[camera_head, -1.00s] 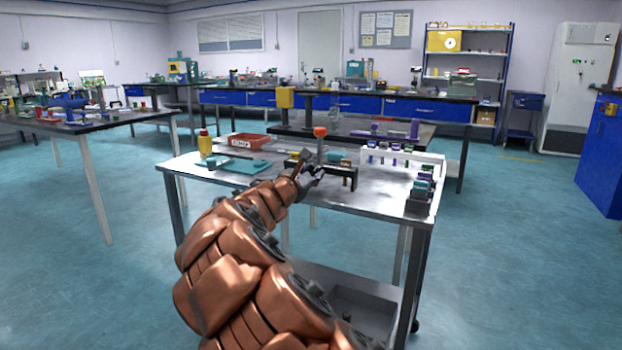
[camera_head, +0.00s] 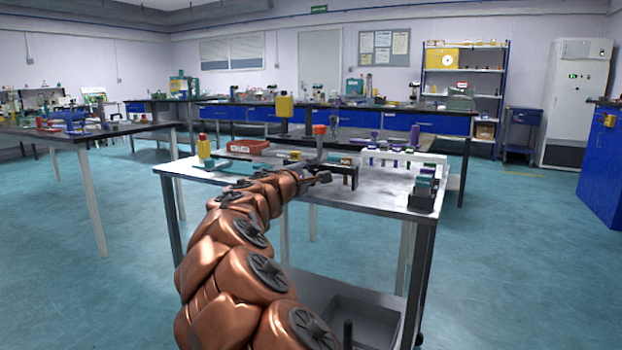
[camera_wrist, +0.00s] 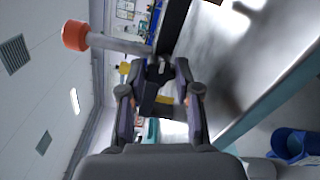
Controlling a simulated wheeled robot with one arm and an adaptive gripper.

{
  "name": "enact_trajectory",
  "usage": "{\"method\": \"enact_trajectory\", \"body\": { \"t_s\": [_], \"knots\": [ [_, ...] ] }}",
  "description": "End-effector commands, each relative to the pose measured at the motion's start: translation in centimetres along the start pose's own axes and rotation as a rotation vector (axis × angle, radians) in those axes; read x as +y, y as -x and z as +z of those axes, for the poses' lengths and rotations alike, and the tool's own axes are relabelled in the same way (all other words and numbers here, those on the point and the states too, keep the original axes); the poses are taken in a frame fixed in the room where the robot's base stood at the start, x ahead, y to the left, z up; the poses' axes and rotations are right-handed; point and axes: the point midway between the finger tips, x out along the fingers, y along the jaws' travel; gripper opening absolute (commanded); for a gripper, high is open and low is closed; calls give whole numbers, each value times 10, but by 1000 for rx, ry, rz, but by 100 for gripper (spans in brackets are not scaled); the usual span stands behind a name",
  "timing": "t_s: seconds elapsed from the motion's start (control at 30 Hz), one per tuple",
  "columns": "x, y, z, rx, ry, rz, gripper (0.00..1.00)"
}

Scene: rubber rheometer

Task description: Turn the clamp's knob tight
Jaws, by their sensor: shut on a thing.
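The black clamp (camera_head: 348,176) stands at the front edge of the steel cart. A grey post with an orange-red cap (camera_head: 320,130) rises beside it; the cap also shows at the upper left of the wrist view (camera_wrist: 75,35). My gripper (camera_head: 325,178) reaches in from the left at the clamp's front. In the wrist view my gripper (camera_wrist: 158,85) has both fingers closed around a small dark piece, which looks like the clamp's knob (camera_wrist: 158,100). The fingers hide much of it, so its turn angle cannot be told.
On the steel cart (camera_head: 385,205) stand a yellow bottle (camera_head: 204,148), a red tray (camera_head: 248,147), a white rack (camera_head: 404,157) with several vials and a dark block holder (camera_head: 422,195). A blue bin (camera_wrist: 295,145) is on the floor.

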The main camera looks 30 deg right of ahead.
Motion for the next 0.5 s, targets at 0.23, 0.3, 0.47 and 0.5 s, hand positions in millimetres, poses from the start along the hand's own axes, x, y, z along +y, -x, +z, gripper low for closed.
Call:
{"method": "enact_trajectory", "body": {
  "t_s": [0.23,0.3,0.47,0.5],
  "knots": [
    [-1,0,0,0,-80,0,0],
    [0,0,0,0,-90,0,0],
    [0,0,0,1,-101,1,0],
    [0,0,0,1,-102,1,0]
  ]
}}
